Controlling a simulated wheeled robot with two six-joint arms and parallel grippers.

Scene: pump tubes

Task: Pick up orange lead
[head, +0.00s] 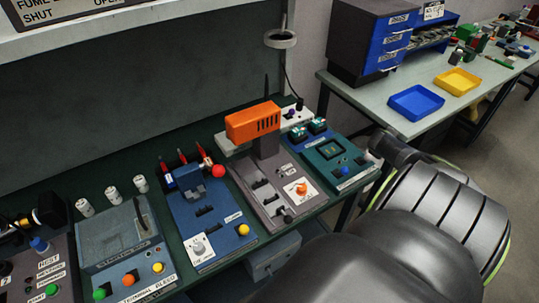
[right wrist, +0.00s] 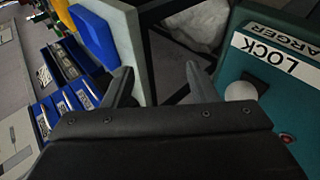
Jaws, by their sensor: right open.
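I cannot make out an orange lead for certain in either view. In the head view an orange block (head: 253,121) sits on top of a grey bench unit (head: 262,190), and an orange knob (head: 297,188) is on that unit's front. Several red, pen-like pieces (head: 182,156) stand at the back of the blue unit (head: 213,222). My right gripper (right wrist: 157,70) is open in the right wrist view, with nothing between its fingers. It is beside the teal unit (right wrist: 285,85) labelled LOCK and CHARGER. In the head view my right arm hides it. My left gripper is not in view.
A second table (head: 375,115) at the back right holds a blue tray (head: 416,103), a yellow tray (head: 457,81) and blue drawers (head: 396,41). Grey units with coloured knobs crowd the bench's left. A gap separates the tables.

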